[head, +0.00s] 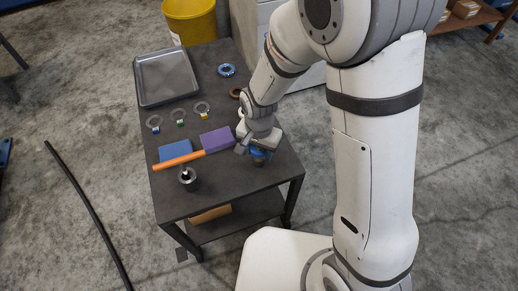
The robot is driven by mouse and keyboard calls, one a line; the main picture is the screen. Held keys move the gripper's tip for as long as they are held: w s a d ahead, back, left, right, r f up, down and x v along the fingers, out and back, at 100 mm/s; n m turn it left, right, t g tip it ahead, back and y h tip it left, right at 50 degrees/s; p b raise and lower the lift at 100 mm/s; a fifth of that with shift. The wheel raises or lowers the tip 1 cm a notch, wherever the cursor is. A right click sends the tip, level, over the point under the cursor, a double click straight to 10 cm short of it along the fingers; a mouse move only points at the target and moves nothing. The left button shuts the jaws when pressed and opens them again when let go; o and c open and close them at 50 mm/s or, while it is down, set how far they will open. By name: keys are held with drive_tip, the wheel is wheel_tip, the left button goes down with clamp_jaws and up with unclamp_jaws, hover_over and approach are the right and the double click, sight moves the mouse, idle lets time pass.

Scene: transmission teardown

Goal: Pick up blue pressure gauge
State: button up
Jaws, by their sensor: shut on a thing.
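My gripper (259,152) is low over the right front part of the dark table and points down. It is shut on a small blue thing, which looks like the blue pressure gauge (262,154). Most of the gauge is hidden by the gripper, so its dial does not show. A small brownish part shows just below it; I cannot tell whether it belongs to the gauge. I cannot tell whether the gauge touches the table top.
On the table (225,197) are a grey tray (166,78), several small rings with coloured tags, a blue ring (227,70), a blue block (175,151), a purple block (216,139), an orange-handled tool (178,161) and a dark cylindrical part (188,179). A yellow bin (190,22) stands behind.

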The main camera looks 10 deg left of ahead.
drive_tip(key=shift+c, duration=0.9)
drive_tip(key=shift+r, duration=0.1)
wheel_tip(320, 180, up, 10)
drive_tip(key=p, duration=0.3)
drive_tip(key=shift+f, duration=0.25)
drive_tip(key=shift+r+p, duration=1.55)
drive_tip(key=shift+r, duration=0.6)
